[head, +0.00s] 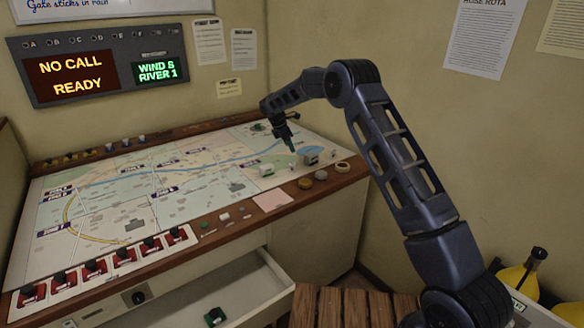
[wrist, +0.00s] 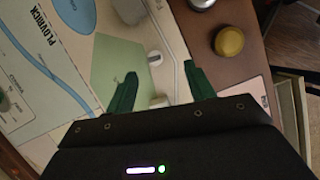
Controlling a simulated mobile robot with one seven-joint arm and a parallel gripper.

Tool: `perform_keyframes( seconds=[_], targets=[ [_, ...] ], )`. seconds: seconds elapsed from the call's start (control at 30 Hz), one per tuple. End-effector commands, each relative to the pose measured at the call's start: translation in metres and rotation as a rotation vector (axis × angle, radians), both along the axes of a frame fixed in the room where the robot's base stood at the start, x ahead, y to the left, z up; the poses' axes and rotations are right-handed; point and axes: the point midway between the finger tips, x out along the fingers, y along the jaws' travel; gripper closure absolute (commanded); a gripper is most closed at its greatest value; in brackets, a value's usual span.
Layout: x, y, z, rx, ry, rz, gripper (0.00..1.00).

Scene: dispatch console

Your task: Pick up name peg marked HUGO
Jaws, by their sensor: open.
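No lettering reading HUGO is legible in either view, so I cannot tell which piece is the HUGO peg. In the wrist view a small white peg-like piece (wrist: 155,58) stands on the map board, just beyond the gap between my fingers. A second small whitish piece (wrist: 158,101) shows between the fingers, nearer the palm, partly hidden. My gripper (wrist: 160,74) is open, with green fingers apart and nothing held. In the head view my gripper (head: 292,147) points down over the right end of the map board (head: 110,195).
A grey block (head: 311,157) stands beside my gripper. A yellow-brown round knob (head: 305,184) and a grey one (head: 321,175) sit on the wooden rim. Red switches (head: 95,268) line the front left.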

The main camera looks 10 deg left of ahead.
Motion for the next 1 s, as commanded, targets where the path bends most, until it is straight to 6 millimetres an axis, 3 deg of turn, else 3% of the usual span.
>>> perform_keyframes(
  seconds=[0.1,0.23,0.63,1.0],
  targets=[
    [0.001,0.015,-0.018,-0.018,0.011,0.042,0.46],
    [0.002,0.020,-0.025,-0.027,0.016,0.060,0.46],
    [0.012,0.006,-0.068,-0.027,0.017,0.060,0.46],
    [0.022,-0.003,-0.094,-0.027,0.016,0.059,0.46]
  ],
)
